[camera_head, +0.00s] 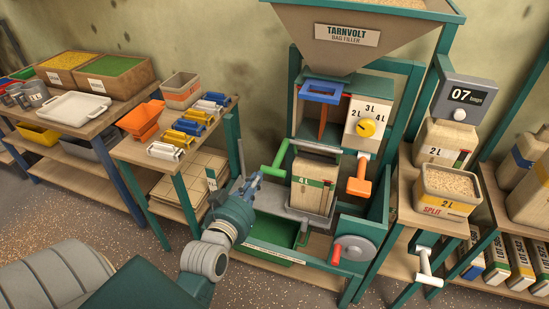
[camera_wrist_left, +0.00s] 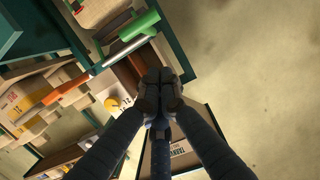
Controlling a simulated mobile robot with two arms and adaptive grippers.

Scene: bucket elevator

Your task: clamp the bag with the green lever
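The bag (camera_head: 313,190), tan with a green band marked 4 L, stands upright under the filler's spout. The green lever (camera_head: 281,156) is a bent bright green handle at the upper left of the bag. In the left wrist view the lever's green grip (camera_wrist_left: 139,25) lies above the fingertips, joined to a grey rod. My left gripper (camera_head: 252,183) is left of the bag, just below and left of the lever's grip. In the left wrist view its dark fingertips (camera_wrist_left: 159,91) are together with nothing visible between them. My right gripper is not in view.
The filler's teal frame, dial box (camera_head: 367,122) and orange handle (camera_head: 359,180) surround the bag. A red-knobbed wheel (camera_head: 353,248) is lower right. A split tub (camera_head: 448,187) is right.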

